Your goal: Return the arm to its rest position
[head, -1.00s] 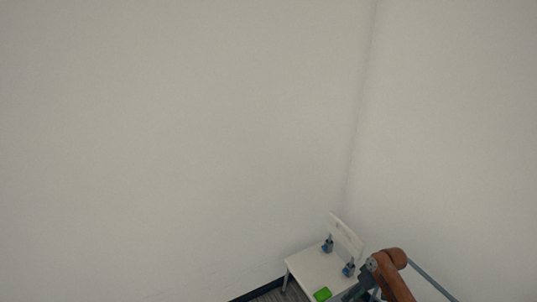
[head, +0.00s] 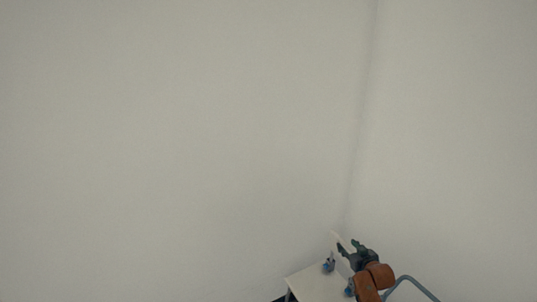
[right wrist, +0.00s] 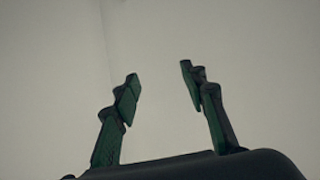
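In the right wrist view the two green-and-dark fingers of the right gripper (right wrist: 160,78) stand wide apart. Nothing is between them; only pale wall shows behind. My left gripper is in neither view.
A white table (head: 314,281) stands in the corner, cut by the bottom edge of the head view. A small blue object (head: 328,265) stands on it; another (head: 349,288) is partly hidden by my arm.

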